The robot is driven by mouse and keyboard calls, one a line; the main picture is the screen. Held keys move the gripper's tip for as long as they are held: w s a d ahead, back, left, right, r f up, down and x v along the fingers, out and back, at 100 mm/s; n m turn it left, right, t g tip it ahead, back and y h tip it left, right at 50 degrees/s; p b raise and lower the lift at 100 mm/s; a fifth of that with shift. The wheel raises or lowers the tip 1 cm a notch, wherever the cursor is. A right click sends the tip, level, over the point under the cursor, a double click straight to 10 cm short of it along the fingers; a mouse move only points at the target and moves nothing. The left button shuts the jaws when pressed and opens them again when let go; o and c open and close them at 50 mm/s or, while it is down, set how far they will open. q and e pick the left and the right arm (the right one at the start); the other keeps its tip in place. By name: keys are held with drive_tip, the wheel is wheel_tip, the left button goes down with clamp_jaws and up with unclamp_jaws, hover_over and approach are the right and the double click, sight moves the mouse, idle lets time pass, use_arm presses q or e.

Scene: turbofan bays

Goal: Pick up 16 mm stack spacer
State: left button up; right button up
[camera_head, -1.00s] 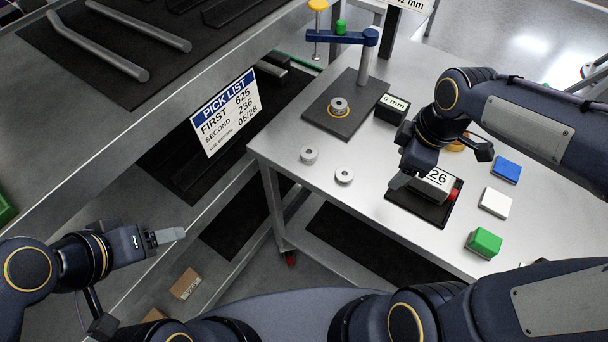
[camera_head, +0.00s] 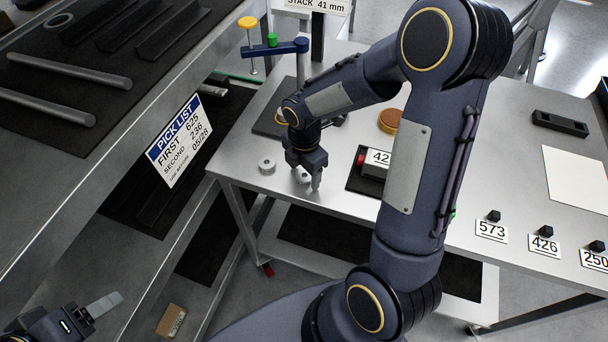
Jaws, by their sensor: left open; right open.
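Two small light-grey ring spacers lie on the metal table. One spacer (camera_head: 266,166) is clear on the left. The other spacer (camera_head: 302,175) is partly hidden by my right gripper (camera_head: 307,181), which points down over it with open jaws. I cannot tell whether the fingers touch it. No size marks are readable on either spacer, so I cannot tell which is 16 mm. My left gripper (camera_head: 104,304) is open and empty at the lower left, away from the table.
A pick-list sign (camera_head: 180,142) hangs on the shelf at left. Number tags (camera_head: 491,231) line the right front edge.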

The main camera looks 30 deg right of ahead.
drive_tip(key=shift+f, duration=0.2)
drive_tip(key=c, duration=1.2)
drive_tip(key=shift+r, duration=0.1)
